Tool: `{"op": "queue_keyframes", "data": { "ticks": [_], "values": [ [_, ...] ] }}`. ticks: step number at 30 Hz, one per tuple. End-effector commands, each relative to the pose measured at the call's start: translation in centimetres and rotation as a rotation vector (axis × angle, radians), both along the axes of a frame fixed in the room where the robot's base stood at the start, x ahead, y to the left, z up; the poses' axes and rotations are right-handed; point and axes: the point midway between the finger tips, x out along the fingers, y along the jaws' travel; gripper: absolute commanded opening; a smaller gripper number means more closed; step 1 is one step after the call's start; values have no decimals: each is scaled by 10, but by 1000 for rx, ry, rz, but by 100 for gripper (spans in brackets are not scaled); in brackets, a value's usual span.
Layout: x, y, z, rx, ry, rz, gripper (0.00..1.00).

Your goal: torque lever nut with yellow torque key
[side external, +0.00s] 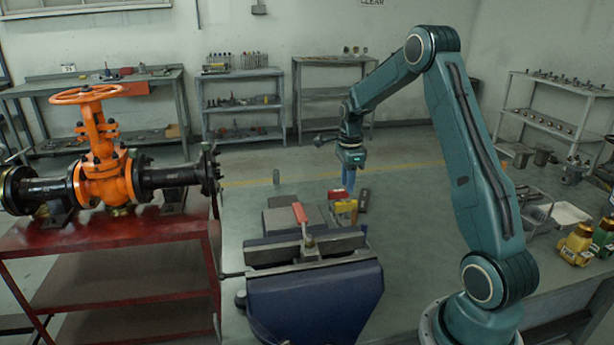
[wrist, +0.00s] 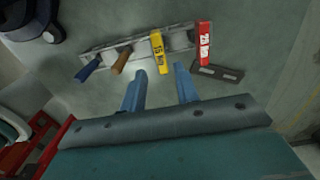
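The yellow torque key (wrist: 158,47) stands in a grey holder (wrist: 117,52) in the wrist view. It also shows in the side view (side external: 346,206), below my gripper (side external: 348,186). In the wrist view my gripper (wrist: 160,72) has its two blue fingers apart, with nothing between them. The key lies just beyond the fingertips, roughly in line with the gap, and I see no contact. A red-handled lever (side external: 299,213) stands up at the vise (side external: 312,290). The nut at its base is too small to make out clearly.
A red key (wrist: 204,42), a brown handle (wrist: 121,62) and a blue handle (wrist: 88,69) share the holder with the yellow key. A dark slotted plate (wrist: 219,72) lies beside it. An orange valve (side external: 100,165) stands left on a red table (side external: 110,237).

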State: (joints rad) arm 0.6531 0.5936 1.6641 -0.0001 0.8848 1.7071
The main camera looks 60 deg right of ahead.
Motion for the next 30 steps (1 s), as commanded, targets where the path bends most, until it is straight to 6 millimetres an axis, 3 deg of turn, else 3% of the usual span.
{"op": "queue_keyframes", "data": {
  "ticks": [11, 30],
  "values": [
    [0, 0, -7, 0, 0, 3, 31],
    [0, 1, -49, 1, 1, 4, 31]
  ]
}}
